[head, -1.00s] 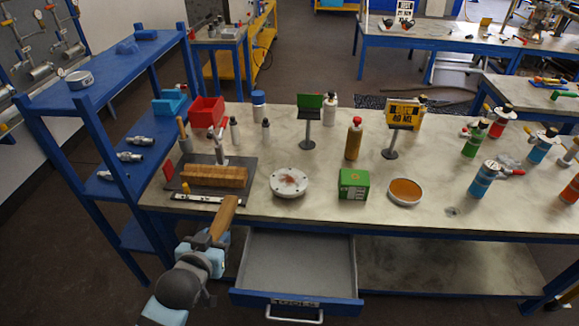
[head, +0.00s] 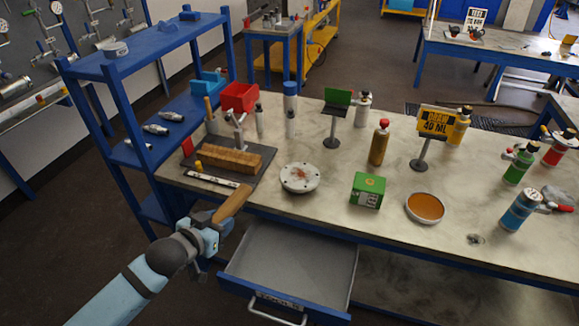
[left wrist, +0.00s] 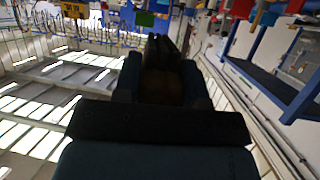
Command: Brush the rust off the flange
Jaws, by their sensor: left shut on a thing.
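The flange (head: 299,178) is a round, pale disc with bolt holes and reddish-brown rust on its upper face. It lies flat on the workbench (head: 330,215). My left gripper (head: 217,222) is shut on the wooden handle of a brush (head: 233,203), in front of the bench's front edge, left of and apart from the flange. My right gripper is not in view.
An open, empty drawer (head: 290,255) juts from the bench below the flange. A dark board with a wooden block (head: 228,158) lies left of the flange. A green box (head: 368,190) and a dish of orange-brown material (head: 425,207) lie to the right. Bottles and signs stand behind.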

